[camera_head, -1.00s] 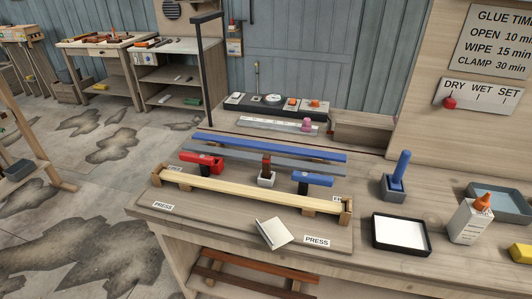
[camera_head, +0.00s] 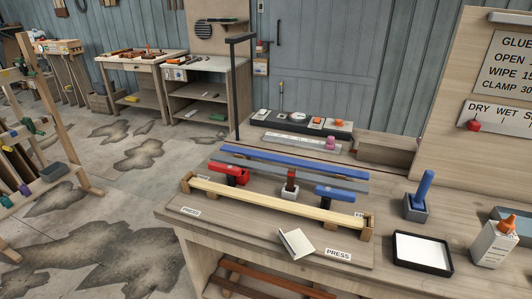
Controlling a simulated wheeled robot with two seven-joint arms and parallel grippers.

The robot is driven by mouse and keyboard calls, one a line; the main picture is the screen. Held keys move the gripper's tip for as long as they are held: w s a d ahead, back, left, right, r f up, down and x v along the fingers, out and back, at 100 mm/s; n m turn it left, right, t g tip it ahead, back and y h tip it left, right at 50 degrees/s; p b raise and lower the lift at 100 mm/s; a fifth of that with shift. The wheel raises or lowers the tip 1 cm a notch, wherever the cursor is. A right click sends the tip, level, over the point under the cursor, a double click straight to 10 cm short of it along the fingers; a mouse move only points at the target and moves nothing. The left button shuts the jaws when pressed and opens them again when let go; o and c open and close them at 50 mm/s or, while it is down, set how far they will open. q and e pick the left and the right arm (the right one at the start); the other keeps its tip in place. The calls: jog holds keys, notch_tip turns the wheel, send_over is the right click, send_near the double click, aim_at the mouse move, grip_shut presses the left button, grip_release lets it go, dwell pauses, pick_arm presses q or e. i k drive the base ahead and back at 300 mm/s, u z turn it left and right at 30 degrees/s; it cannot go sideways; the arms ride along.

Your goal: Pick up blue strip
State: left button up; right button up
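The blue strip (camera_head: 295,164) is a long, thin bar lying at the back of the wooden workbench, running left to right. A grey strip (camera_head: 265,165) lies parallel just in front of it. A pale wood strip (camera_head: 270,205) sits nearer the front between wooden end blocks. A red clamp-like piece (camera_head: 232,174), a small red-brown piece in a pale holder (camera_head: 290,185) and a blue clamp-like piece (camera_head: 335,193) stand between the strips. Neither of my grippers shows in the view.
A blue-handled tool in a grey holder (camera_head: 419,197), a black-rimmed white tray (camera_head: 422,254) and a glue bottle (camera_head: 493,243) stand at the right. A dark post (camera_head: 237,90) rises behind the strips' left end. A white card (camera_head: 296,243) lies in front. Open floor is at left.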

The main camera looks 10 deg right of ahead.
aim_at(361, 175)
jog(key=z, duration=0.3)
jog(key=i, duration=0.85)
jog(key=z, duration=0.6)
